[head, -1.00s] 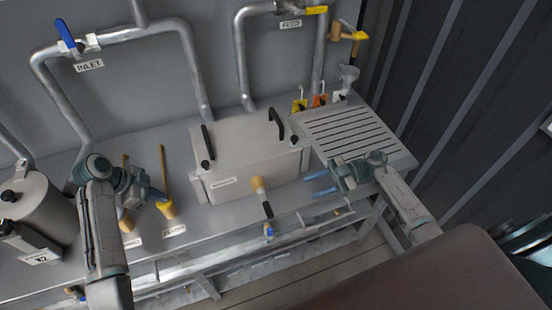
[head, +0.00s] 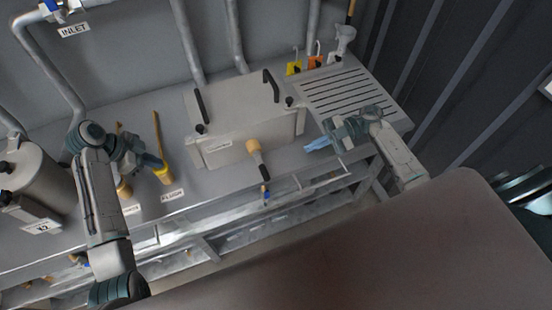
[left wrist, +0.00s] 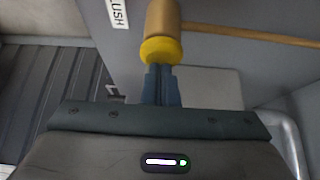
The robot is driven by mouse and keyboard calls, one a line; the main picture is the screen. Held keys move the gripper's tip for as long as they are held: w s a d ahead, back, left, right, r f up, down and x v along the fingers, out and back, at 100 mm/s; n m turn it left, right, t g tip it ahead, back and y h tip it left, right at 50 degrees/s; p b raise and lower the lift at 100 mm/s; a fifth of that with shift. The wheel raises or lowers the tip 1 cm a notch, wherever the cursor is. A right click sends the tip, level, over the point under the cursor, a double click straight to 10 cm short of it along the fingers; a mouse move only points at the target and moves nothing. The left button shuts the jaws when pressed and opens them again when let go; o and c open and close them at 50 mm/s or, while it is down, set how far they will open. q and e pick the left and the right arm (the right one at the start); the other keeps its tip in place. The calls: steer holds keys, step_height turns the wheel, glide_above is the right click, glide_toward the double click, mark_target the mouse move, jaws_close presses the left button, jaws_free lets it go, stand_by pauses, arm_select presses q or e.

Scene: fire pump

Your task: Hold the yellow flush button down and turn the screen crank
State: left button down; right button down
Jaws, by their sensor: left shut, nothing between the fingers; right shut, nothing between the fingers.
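The yellow flush button (left wrist: 162,50) is on the end of a tan cylinder. My left gripper (left wrist: 160,70) is shut and empty, with its fingertips at the button's edge; I cannot tell whether they press it. In the head view the left gripper (head: 157,164) covers part of the flush fitting (head: 165,177), above the FLUSH label. The screen crank (head: 254,147) has a tan hub and a dark handle pointing down, on the front of the grey box. My right gripper (head: 312,146) is shut and empty, to the right of the crank and apart from it.
The grey screen box (head: 228,118) has two black handles on its lid. A slotted drain tray (head: 345,92) lies to its right, with yellow and orange tags behind. A grey cylinder (head: 30,182) stands at the left. A second tan fitting (head: 124,188) is beside the flush one.

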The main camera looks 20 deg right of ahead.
steer(key=n, duration=0.4)
steer(key=shift+r, duration=0.15)
steer(key=n, duration=0.3)
steer(key=shift+d+r+n+h, duration=0.1)
steer(key=shift+r+n+h, duration=0.05)
steer(key=shift+n+h, duration=0.25)
steer(key=n, duration=0.4)
steer(key=n+h, duration=0.2)
steer(key=n, duration=1.7)
glide_toward(262, 167)
steer(key=a+f, duration=0.1)
steer(key=s+a+f, duration=0.1)
steer(key=a, duration=0.1)
steer(key=a+f, duration=0.1)
steer(key=a, duration=0.1)
steer(key=shift+s+a+f, duration=0.15)
steer(key=shift+s+f, duration=0.05)
steer(key=shift+s, duration=0.15)
steer(key=shift+a+f+y, duration=0.15)
steer(key=shift+f+y, duration=0.1)
steer(key=shift+y, duration=0.35)
